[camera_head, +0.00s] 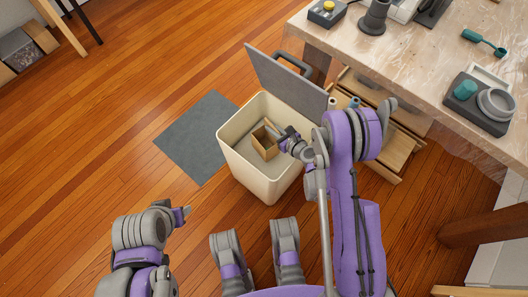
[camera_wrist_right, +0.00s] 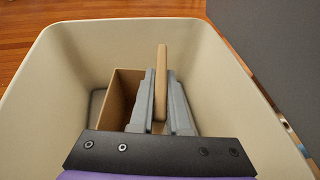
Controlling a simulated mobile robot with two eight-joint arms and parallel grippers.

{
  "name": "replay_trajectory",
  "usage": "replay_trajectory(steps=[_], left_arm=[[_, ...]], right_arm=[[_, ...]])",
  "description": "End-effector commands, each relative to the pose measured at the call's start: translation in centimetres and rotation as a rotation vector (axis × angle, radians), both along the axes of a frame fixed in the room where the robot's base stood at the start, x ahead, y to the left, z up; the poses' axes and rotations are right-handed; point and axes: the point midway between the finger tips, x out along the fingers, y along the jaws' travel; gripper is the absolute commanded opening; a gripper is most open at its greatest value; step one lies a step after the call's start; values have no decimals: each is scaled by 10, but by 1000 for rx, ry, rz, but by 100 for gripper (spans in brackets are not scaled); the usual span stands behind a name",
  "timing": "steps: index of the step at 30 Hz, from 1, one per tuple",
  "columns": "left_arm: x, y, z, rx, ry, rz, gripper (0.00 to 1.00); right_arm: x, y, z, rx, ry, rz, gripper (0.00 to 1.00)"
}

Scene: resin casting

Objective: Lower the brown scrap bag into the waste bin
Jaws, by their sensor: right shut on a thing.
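The cream waste bin (camera_head: 240,158) stands on the floor with its grey lid (camera_head: 286,78) swung up at the back. The brown scrap bag (camera_head: 265,142), open at its top, is inside the bin's opening. My right gripper (camera_head: 288,138) reaches into the bin and is shut on the bag's handle. In the right wrist view the tan handle (camera_wrist_right: 161,85) stands between the two grey fingers (camera_wrist_right: 160,105), with the brown bag (camera_wrist_right: 121,97) below and the bin walls (camera_wrist_right: 80,65) around it. Whether the bag touches the bin floor is unclear. My left gripper (camera_head: 182,214) is empty at lower left; its jaws are unclear.
A workbench (camera_head: 420,60) with tools and cups stands at upper right, with open drawers (camera_head: 400,145) beneath it, close to my right arm. A grey mat (camera_head: 196,137) lies left of the bin.

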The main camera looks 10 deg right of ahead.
Motion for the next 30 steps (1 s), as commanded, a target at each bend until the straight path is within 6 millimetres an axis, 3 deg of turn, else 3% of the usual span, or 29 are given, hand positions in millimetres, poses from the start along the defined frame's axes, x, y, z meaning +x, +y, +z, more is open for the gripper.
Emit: replay_trajectory(steps=[30], left_arm=[[0, 0, 0, 0, 0, 0, 50]], right_arm=[[10, -1, -16, 0, 0, 3, 0]])
